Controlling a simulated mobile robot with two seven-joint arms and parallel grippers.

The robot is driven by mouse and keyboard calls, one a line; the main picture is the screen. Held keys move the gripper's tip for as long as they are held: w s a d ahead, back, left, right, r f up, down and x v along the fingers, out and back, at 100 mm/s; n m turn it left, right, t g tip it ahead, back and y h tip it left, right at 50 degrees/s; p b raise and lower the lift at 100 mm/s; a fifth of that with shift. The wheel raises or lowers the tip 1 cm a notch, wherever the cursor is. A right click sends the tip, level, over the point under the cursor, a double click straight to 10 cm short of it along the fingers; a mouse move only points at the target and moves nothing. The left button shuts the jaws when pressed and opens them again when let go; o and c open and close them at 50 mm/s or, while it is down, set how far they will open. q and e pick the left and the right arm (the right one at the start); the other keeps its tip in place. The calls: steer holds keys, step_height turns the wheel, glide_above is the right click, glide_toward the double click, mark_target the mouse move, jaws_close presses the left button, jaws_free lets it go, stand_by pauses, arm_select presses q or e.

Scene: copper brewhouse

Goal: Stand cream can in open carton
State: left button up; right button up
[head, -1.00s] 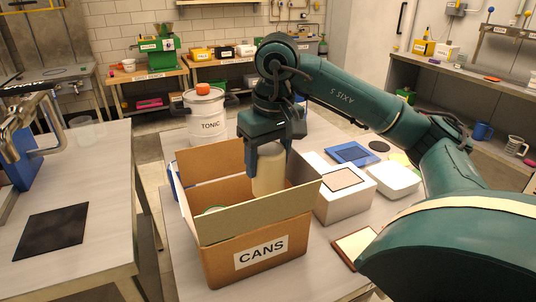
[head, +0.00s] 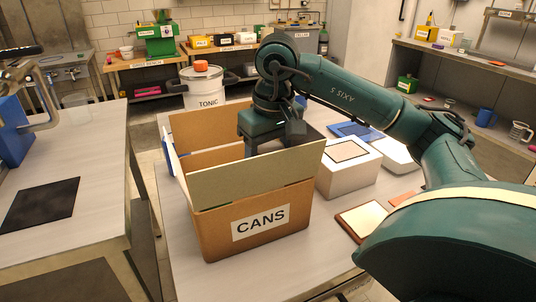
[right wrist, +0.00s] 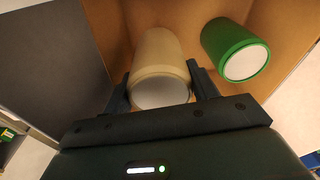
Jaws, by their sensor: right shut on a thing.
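The open carton (head: 215,238), brown with a CANS label, stands on the table with its flaps up. My right gripper (right wrist: 160,88) is shut on the cream can (right wrist: 158,58), one finger on each side of it. In the head view the right gripper's body reaches down into the carton, and its fingertips and the can are hidden behind the front flap. In the right wrist view the can is inside the carton, near the cardboard wall; whether it touches the floor I cannot tell. A green can (right wrist: 236,48) with a pale end is beside it, apart. My left gripper is out of view.
A white TONIC container (head: 207,88) with an orange knob stands behind the carton. A white box (head: 347,170) is close on its right, with a framed tile (head: 362,220) in front. A bench with a black mat (head: 40,204) is at left.

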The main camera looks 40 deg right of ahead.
mark_target(268, 145)
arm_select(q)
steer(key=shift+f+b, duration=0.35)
arm_select(e)
steer(key=shift+f, duration=0.4)
steer(key=o, duration=1.2)
steer(key=shift+o, duration=0.2)
steer(key=shift+r, duration=0.15)
step_height(268, 145, up, 5)
steer(key=p, duration=0.4)
steer(key=shift+f, duration=0.2)
step_height(268, 145, up, 5)
steer(key=p, duration=0.4)
arm_select(q)
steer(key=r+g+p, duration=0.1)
steer(key=p, duration=0.1)
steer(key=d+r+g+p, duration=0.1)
steer(key=p, duration=0.1)
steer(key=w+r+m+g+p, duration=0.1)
steer(key=p, duration=0.2)
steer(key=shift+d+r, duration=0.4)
arm_select(e)
step_height(268, 145, up, 8)
